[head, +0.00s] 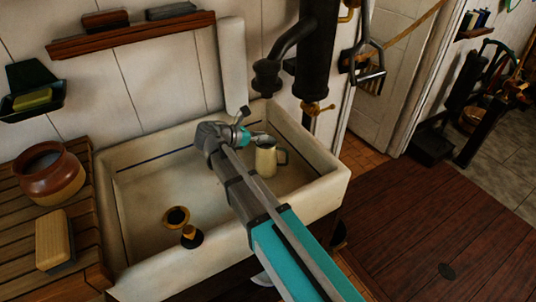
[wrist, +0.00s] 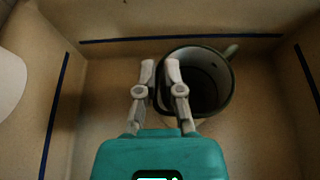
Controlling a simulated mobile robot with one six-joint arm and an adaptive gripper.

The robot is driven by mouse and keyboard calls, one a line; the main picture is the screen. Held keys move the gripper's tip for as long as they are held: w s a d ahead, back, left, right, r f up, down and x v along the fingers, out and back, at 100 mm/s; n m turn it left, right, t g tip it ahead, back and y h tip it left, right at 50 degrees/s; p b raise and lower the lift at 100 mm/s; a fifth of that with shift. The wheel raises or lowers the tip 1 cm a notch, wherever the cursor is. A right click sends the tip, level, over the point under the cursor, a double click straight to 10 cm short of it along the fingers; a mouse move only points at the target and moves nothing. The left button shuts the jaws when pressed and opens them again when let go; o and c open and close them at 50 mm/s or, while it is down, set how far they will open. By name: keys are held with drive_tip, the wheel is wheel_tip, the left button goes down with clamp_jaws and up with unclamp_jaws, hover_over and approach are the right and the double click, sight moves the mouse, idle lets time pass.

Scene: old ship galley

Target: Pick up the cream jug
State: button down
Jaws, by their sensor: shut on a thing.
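The cream jug (head: 266,160) is in the pale stone sink (head: 150,215), towards its right end. It looks upright, with a handle on its right side in the head view. In the wrist view I look down into its dark round mouth (wrist: 208,82), and a pale green projection sticks out at its upper right. My gripper (head: 256,138) reaches in from the left at the jug's rim. In the wrist view my gripper (wrist: 160,68) is shut on the jug's left edge, its fingers close together. I cannot tell whether the jug's base touches the sink floor.
The sink walls stand close around the jug. A brass drain ring (head: 176,216) and a black-and-brass piece (head: 190,236) are at the sink's left. A brown pot (head: 48,180) and a brush (head: 53,240) are on the slatted board. A black pump (head: 316,60) rises behind.

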drive_tip(key=shift+r+p, duration=0.25)
drive_tip(key=shift+p, duration=0.05)
idle(0.4)
drive_tip(key=shift+r+p, duration=1.35)
drive_tip(key=shift+r, duration=0.05)
drive_tip(key=s+d+r+p, duration=0.5)
drive_tip(key=s+r+p, duration=0.4)
drive_tip(key=s, duration=0.3)
drive_tip(key=shift+s+r+p, duration=0.25)
drive_tip(key=shift+s+p, duration=0.05)
drive_tip(key=shift+s+r, duration=0.1)
drive_tip(key=shift+s, duration=0.1)
idle(0.5)
drive_tip(key=shift+r, duration=0.1)
idle(0.5)
